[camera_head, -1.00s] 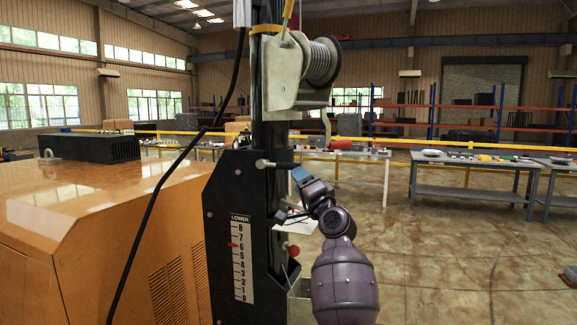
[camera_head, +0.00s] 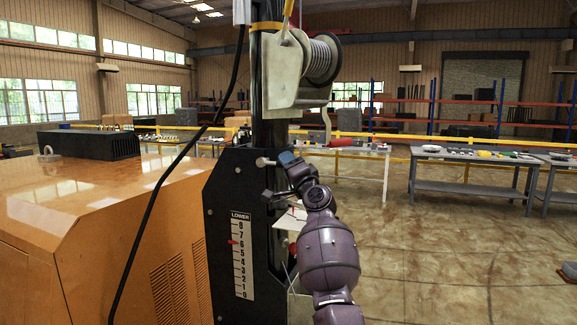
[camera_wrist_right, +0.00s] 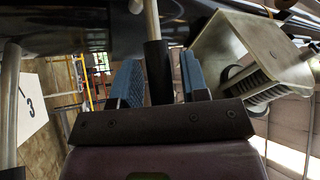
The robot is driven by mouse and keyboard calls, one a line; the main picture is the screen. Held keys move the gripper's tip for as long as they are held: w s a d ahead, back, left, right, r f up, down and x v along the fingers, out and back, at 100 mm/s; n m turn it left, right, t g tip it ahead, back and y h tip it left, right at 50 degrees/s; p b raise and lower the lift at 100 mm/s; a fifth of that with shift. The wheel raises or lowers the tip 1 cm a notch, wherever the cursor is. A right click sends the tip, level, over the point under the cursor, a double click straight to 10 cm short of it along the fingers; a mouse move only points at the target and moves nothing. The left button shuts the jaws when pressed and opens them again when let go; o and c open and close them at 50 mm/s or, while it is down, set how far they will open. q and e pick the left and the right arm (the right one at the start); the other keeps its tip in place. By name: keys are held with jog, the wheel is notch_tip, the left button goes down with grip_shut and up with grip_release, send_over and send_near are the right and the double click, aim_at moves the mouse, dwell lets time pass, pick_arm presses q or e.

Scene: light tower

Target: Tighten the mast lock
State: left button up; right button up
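The mast lock appears to be the small metal handle with a rounded silver end (camera_head: 263,161) on the black mast housing, below the winch. My right gripper (camera_head: 284,160) is at the right end of this handle and hides that end. In the right wrist view, my right gripper's two blue-padded fingers (camera_wrist_right: 160,85) stand on either side of a dark cylindrical grip (camera_wrist_right: 157,68) on a metal rod. Narrow gaps show between the grip and both fingers, so the gripper looks open around it. My left gripper is not in view.
The winch (camera_head: 287,70) sits just above, with its red-ended crank (camera_head: 340,142) close to my right gripper. A black cable (camera_head: 163,180) hangs in front of the orange cabinet (camera_head: 100,215). A numbered scale (camera_head: 242,255) is on the housing. Floor on the right is clear.

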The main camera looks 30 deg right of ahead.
grip_shut()
jog(key=shift+f, duration=0.1)
